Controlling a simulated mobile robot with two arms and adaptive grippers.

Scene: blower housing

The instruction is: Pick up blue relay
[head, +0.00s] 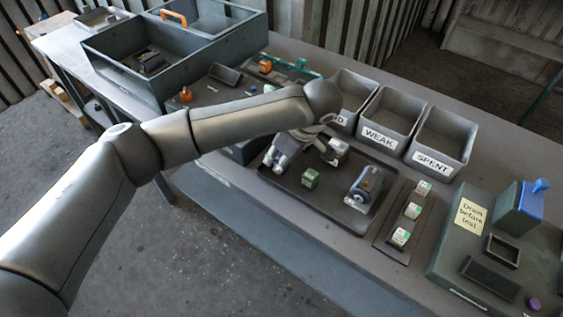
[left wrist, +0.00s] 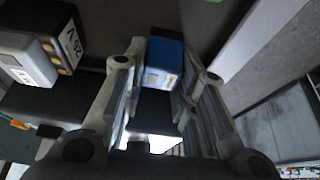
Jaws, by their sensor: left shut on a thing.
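The blue relay (left wrist: 164,62) is a small blue block with a paler, greyish end face. In the left wrist view it sits between the two fingers of my left gripper (left wrist: 160,85), which is shut on it. In the head view my left gripper (head: 275,158) is low over the left part of the dark tray (head: 318,204), and I cannot make out the relay there. I cannot tell whether the relay still touches the tray. My right gripper is not in view.
A pale-and-black block (head: 337,150) stands close beside my gripper. A green cube (head: 310,178) and a grey cylindrical part (head: 365,187) are in the tray. Grey bins, one the WEAK bin (head: 380,137), stand behind. A strip with small green-and-white blocks (head: 401,236) lies right.

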